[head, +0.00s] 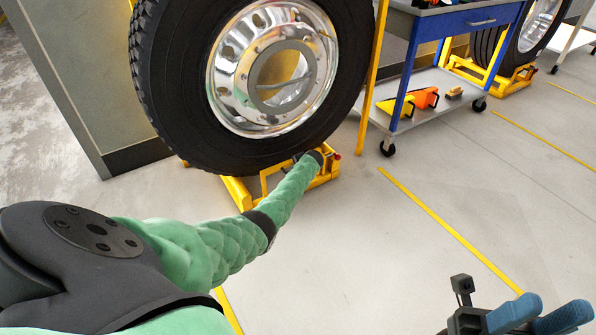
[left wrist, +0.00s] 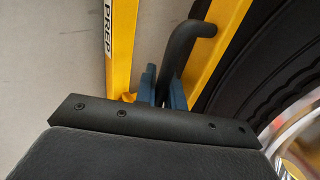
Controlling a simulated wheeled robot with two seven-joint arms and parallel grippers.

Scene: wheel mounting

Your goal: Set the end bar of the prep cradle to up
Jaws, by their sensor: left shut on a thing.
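The yellow prep cradle (head: 237,194) stands on the floor under a large truck wheel (head: 165,110). In the left wrist view its yellow rail, lettered PREP (left wrist: 108,30), runs up the picture. My left arm reaches down to the cradle's near right end; its gripper is largely hidden in the head view. In the left wrist view, my left gripper's blue fingers (left wrist: 163,90) are shut on a black bent bar (left wrist: 178,58), apparently the end bar. Whether the bar is up or down I cannot tell. My right gripper (head: 543,312) is empty, its blue fingers apart.
A blue and grey cart (head: 440,88) on castors stands right of the wheel, with orange and yellow items (head: 410,101) on its lower shelf. A yellow post (head: 373,75) stands between them. A grey panel (head: 75,70) stands at left.

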